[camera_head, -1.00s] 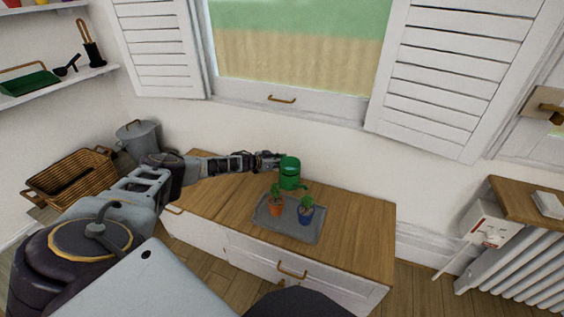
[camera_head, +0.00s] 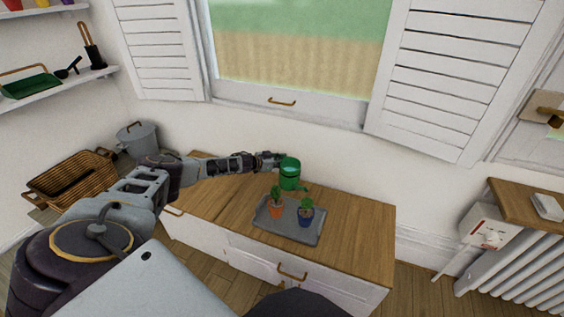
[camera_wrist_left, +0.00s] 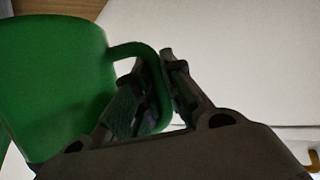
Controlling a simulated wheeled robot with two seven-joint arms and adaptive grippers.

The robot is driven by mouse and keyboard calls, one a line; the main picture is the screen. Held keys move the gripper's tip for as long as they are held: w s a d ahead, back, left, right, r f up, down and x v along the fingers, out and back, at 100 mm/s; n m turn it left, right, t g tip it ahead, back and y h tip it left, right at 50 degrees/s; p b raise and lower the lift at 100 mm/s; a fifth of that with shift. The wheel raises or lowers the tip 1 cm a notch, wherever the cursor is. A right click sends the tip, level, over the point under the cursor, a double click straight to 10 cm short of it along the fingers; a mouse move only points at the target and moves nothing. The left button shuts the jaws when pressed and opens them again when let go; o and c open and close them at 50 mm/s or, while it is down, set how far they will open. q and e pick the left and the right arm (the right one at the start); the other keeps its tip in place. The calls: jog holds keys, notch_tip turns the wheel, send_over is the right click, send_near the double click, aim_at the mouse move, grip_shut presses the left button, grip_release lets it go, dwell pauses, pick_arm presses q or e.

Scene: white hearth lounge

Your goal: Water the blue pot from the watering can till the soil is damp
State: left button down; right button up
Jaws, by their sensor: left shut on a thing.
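The blue pot (camera_head: 306,219) with a small plant stands on the grey tray (camera_head: 290,234). Its soil is too small to judge. No water stream shows. My right gripper is not in view.
An orange pot (camera_head: 275,211) with a plant stands on the tray left of the blue pot. The wooden cabinet top (camera_head: 350,235) is clear to the right. The white wall and window are behind. A wicker basket (camera_head: 70,180) and grey bin (camera_head: 137,140) are at left.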

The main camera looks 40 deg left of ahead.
pick_arm(q)
jog(key=shift+r, duration=0.3)
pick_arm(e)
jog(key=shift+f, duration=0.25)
pick_arm(q)
jog(key=shift+r, duration=0.1)
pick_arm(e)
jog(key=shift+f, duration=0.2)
pick_arm(q)
jog(key=shift+r, duration=0.1)
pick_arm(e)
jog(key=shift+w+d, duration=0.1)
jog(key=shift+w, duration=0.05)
pick_arm(q)
jog(key=shift+w+r+p, duration=0.1)
jog(key=shift+r+p, duration=0.05)
jog(key=shift+p, duration=0.15)
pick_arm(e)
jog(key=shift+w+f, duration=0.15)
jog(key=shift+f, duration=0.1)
pick_arm(q)
jog(key=shift+a, duration=0.1)
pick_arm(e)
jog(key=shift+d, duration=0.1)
pick_arm(q)
jog(key=shift+r, duration=0.1)
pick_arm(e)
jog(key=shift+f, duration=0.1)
